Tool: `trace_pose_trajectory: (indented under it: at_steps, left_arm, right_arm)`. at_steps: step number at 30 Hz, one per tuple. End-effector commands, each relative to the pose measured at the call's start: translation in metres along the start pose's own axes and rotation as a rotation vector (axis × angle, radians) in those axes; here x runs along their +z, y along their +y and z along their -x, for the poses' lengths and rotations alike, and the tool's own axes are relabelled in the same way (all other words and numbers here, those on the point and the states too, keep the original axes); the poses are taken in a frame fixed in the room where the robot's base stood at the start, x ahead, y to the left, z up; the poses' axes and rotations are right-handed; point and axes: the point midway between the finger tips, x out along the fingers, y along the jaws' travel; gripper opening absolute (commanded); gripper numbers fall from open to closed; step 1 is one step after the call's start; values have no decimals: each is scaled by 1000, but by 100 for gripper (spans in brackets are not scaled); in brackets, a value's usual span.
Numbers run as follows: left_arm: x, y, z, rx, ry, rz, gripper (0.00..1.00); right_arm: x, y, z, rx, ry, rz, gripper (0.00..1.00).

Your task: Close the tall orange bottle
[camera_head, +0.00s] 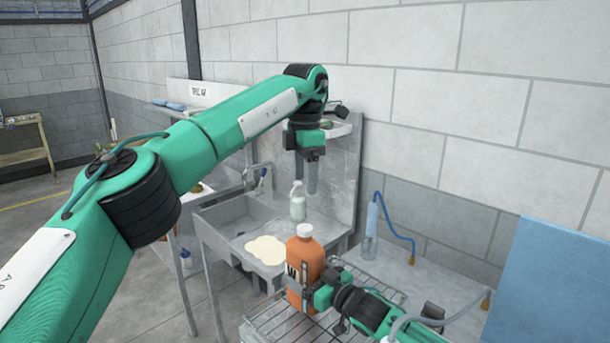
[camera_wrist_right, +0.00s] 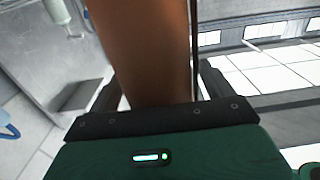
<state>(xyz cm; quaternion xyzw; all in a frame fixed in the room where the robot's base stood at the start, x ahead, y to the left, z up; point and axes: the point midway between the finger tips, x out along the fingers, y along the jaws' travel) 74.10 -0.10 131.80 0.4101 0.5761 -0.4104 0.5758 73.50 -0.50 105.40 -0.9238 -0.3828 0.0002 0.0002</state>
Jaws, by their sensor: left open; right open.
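The tall orange bottle (camera_head: 306,256) stands upright on a wire rack, with a white top (camera_head: 305,230); I cannot tell whether this is a seated cap or a bare neck. My right gripper (camera_head: 304,289) is low at the bottle's side, its open fingers on either side of the body. In the right wrist view the bottle (camera_wrist_right: 145,50) fills the space between the fingers (camera_wrist_right: 160,85), and its top is out of frame. My left gripper (camera_head: 311,178) points down, open and empty, above and behind the bottle. No separate loose cap is discernible.
The wire rack (camera_head: 258,331) sits at the front. Behind it are a sink (camera_head: 232,213), a pale puddle (camera_head: 267,249) and a whitish bottle (camera_head: 298,203). A clear tube with a blue hose (camera_head: 372,226) stands to the right. A blue panel (camera_head: 550,285) bounds the right side.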

Motion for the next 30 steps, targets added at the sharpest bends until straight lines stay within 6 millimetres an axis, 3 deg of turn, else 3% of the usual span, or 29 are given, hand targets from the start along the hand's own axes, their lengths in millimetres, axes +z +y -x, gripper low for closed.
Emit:
trace_pose_trajectory:
  at_steps: [8, 21, 30]
  left_arm:
    - [0, 0, -8, 0, 0, 0, 64]
    - [0, 0, -27, 0, 0, 0, 64]
    - [0, 0, -31, 0, 0, 0, 64]
  right_arm:
    - [3, 1, 26, 1, -1, 0, 84]
    - [3, 0, 115, 0, -2, 0, 84]
    - [1, 0, 137, 0, -1, -1, 84]
